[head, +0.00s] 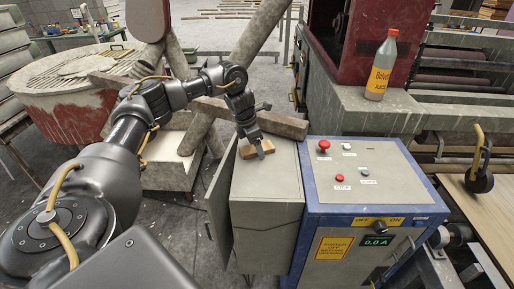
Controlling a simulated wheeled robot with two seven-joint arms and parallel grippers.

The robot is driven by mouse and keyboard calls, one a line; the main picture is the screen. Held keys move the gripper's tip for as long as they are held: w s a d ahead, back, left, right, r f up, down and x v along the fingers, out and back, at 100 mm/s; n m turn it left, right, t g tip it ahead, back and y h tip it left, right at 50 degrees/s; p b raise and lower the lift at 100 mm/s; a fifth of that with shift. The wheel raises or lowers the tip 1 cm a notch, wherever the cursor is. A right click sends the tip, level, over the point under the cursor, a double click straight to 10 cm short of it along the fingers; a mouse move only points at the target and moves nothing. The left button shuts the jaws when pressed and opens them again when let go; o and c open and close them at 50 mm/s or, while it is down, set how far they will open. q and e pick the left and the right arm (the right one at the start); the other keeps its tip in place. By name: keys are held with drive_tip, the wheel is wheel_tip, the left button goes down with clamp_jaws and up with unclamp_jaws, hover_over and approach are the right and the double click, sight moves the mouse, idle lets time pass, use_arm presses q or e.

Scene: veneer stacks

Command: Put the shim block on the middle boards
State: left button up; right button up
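A small tan wooden block (247,152), which looks like the shim block, lies on top of the grey cabinet (268,190) in the middle of the head view. My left gripper (263,148) reaches down from the upper left and its fingers are at the block, partly covering it. I cannot tell whether the fingers are closed on it. Pale flat boards (488,205) lie at the right edge, and I cannot tell whether these are the middle boards.
A blue-edged control box (365,205) with red buttons stands right of the cabinet. A bottle (381,70) with a yellow label stands on a machine ledge behind it. Thick wooden beams (262,121) lie just beyond the cabinet. A red tub (70,105) is at left.

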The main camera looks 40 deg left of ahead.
use_arm(q)
drive_tip(key=shift+c, duration=0.3)
drive_tip(key=c, duration=1.1)
wheel_tip(320, 180, up, 10)
drive_tip(key=shift+b, duration=0.3)
